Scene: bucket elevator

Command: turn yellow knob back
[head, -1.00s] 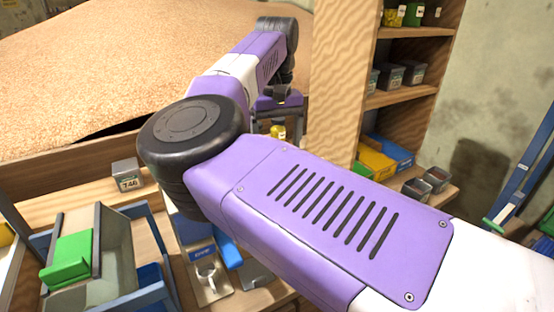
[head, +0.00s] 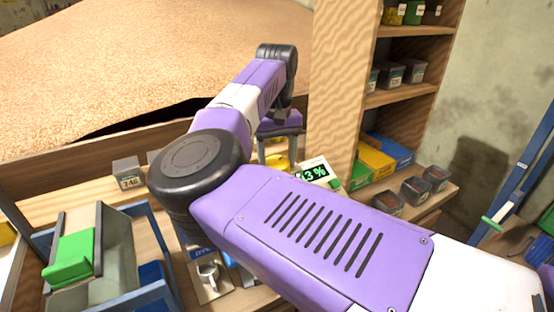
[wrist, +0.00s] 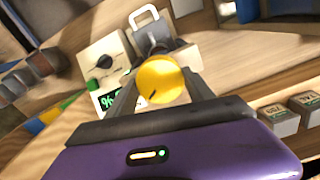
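The yellow knob (wrist: 160,80) is round with a short dark line on its face. In the wrist view it sits between the two grey fingers of my gripper (wrist: 160,88), which lie against its sides and look shut on it. In the head view my gripper (head: 277,150) points down at the back of the bench, and the yellow knob (head: 277,162) shows low between its fingers. My own arm hides much of the area in front of it.
A pale meter (head: 314,172) with a green percent display stands right of the gripper; its dark dial (wrist: 104,62) shows in the wrist view. A wooden post (head: 338,90) rises behind. Grain fills the back.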

